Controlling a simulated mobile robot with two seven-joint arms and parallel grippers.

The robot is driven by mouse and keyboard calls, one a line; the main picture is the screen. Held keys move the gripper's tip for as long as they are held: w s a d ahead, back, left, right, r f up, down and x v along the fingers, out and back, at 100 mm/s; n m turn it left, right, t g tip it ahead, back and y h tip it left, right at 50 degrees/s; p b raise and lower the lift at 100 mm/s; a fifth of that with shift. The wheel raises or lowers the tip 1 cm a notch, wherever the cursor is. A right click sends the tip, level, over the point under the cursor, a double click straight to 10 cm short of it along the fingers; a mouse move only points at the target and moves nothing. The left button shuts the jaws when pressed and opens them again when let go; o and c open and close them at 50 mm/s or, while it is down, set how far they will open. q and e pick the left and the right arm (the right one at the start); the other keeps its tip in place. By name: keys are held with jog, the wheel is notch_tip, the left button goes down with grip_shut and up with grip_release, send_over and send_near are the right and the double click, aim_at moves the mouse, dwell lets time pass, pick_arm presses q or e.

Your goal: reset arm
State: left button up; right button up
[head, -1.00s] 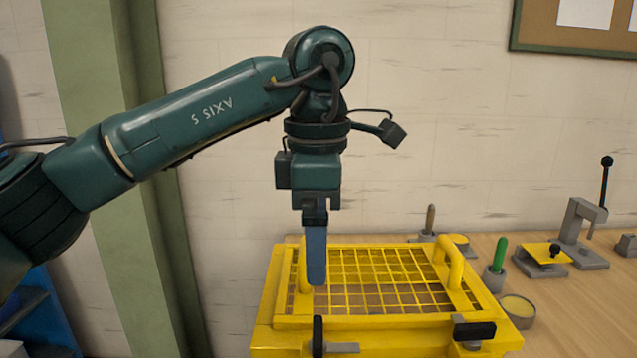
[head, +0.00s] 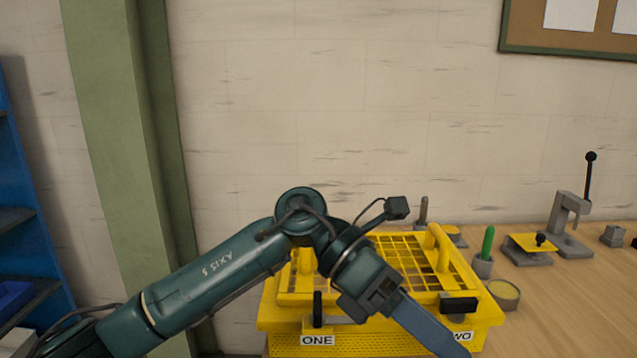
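My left arm comes in from the lower left. Its wrist is bent so that my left gripper (head: 435,330) points down and to the right, in front of the yellow guard box (head: 285,317). The blue-grey fingers are seen edge-on as one bar, so I cannot tell whether they are open or shut. I see nothing held at the tip. The gripper hides part of the box's front and part of its right label. Whether it touches the box is unclear. My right gripper is not in view.
The box has a mesh lid with yellow handles (head: 438,247), black-knobbed latches (head: 459,305) and a "ONE" label (head: 318,340). Right of it on the wooden bench stand a green-handled tool (head: 487,243), a round tin (head: 503,294) and a lever press (head: 570,225). Blue shelving stands left.

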pick_arm(q)
jog(key=w+a+f+n+t+h, duration=0.1)
jog(key=w+a+n+t+h, duration=0.25)
jog(key=n+t+h, duration=0.7)
jog(key=w+a+f+n+t+h, duration=0.1)
jog(key=w+a+n+t+h, duration=0.45)
jog(key=n, duration=0.95)
notch_tip(320, 180, down, 8)
jog(key=w+a+n+t+y+p, duration=0.1)
jog(key=a+n+t+y, duration=0.2)
jog(key=n+t+y, duration=0.8)
jog(key=s+a+f+n+g+y, duration=0.2)
jog(key=a+f+n+y, duration=0.25)
jog(key=f, duration=0.35)
jog(key=s+a+f+n+g+y, duration=0.1)
jog(key=s+a+f+n+y, duration=0.25)
jog(key=f+n+y, duration=0.35)
jog(key=s+a+f+n+g, duration=0.2)
jog(key=s+a+f+g, duration=0.3)
jog(key=s+f, duration=0.4)
notch_tip(320, 180, down, 2)
jog(key=shift+s+a+f+n+p, duration=0.3)
jog(key=shift+s+a+p, duration=0.1)
jog(key=shift+a, duration=0.15)
